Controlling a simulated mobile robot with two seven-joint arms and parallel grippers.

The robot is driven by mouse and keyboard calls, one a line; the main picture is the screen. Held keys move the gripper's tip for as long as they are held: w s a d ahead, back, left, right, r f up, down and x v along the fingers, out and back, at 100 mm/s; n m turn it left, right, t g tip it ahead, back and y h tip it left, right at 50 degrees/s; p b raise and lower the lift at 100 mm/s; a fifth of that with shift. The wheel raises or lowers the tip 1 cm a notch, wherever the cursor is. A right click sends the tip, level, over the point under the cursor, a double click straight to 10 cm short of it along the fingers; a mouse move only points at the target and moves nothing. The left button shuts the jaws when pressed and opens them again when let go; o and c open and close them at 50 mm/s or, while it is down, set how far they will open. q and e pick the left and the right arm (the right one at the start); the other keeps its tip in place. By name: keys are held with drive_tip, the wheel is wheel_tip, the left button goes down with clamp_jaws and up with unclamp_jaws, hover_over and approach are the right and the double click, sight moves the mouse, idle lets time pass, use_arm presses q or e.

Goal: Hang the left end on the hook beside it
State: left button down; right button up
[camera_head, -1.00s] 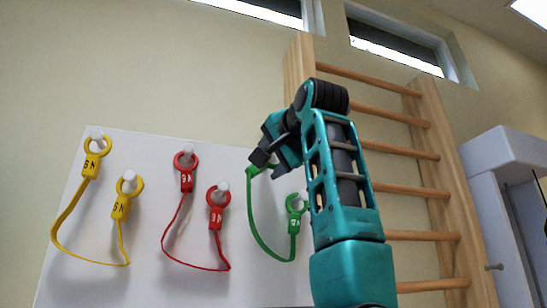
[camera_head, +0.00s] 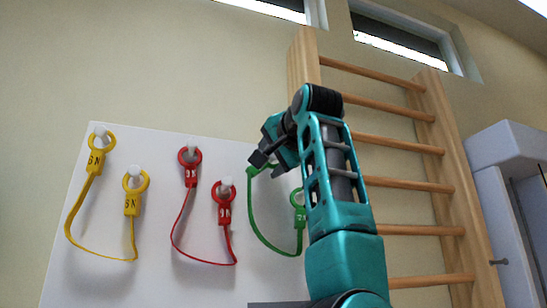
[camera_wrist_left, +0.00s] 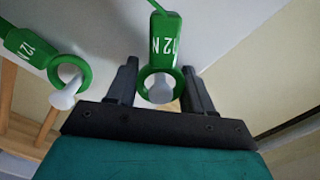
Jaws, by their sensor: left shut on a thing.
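My left gripper (camera_head: 259,160) is at the upper right of the white board, shut on the left end of the green band (camera_head: 254,215). In the left wrist view the green left end (camera_wrist_left: 163,40), marked 12 N, has its ring between my two fingers (camera_wrist_left: 160,80). A white hook (camera_wrist_left: 159,92) shows through that ring; I cannot tell whether the ring is around it or in front of it. The band's right end (camera_head: 299,210) hangs by its ring on another hook, which also shows in the left wrist view (camera_wrist_left: 68,95). My right gripper is not in view.
Yellow (camera_head: 97,160) and red (camera_head: 191,172) bands hang by both ends on white pegs on the board (camera_head: 150,150), left of my gripper. A wooden wall ladder (camera_head: 304,60) stands behind my arm. A white cabinet (camera_head: 500,150) is at the right.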

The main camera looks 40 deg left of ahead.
use_arm(q)
drive_tip(key=shift+w+a+r, duration=0.1)
drive_tip(key=shift+a+r, duration=0.1)
drive_tip(key=shift+a, duration=0.05)
idle(0.5)
drive_tip(key=shift+f, duration=0.65)
drive_tip(key=shift+c, duration=1.8)
unclamp_jaws()
drive_tip(key=shift+a, duration=0.1)
